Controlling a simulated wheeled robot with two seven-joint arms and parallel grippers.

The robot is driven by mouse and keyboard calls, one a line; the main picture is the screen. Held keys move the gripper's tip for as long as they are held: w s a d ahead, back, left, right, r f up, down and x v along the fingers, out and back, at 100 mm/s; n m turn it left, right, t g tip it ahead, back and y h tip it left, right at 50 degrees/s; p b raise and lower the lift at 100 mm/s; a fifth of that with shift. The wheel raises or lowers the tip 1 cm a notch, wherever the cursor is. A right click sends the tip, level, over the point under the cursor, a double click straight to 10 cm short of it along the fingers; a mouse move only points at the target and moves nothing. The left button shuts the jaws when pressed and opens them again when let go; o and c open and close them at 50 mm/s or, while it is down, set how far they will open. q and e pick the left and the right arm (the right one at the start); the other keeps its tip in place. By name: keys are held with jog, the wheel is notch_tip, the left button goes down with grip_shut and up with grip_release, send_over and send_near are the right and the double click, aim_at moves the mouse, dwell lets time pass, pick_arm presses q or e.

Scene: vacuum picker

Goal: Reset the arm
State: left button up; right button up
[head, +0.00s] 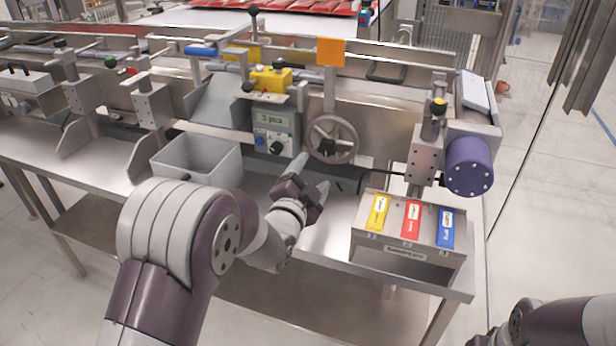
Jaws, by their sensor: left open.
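My left arm comes up from the bottom left and reaches over the front of the steel bench (285,220). My left gripper (313,178) is open, its two grey fingers spread and pointing up and to the right. Nothing shows between the fingers. It is in front of the control box and handwheel, left of the box with coloured labels. A part of my right arm shows at the bottom right corner; its gripper is out of the picture.
A grey bin (197,160) stands left of my left gripper. A control box with a display (276,125) and a handwheel (332,138) stand behind it. A metal box with yellow, red and blue labels (408,238) sits right. A purple motor (468,166) is at the bench's right end.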

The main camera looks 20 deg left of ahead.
pick_arm(q)
jog(key=shift+s, duration=0.95)
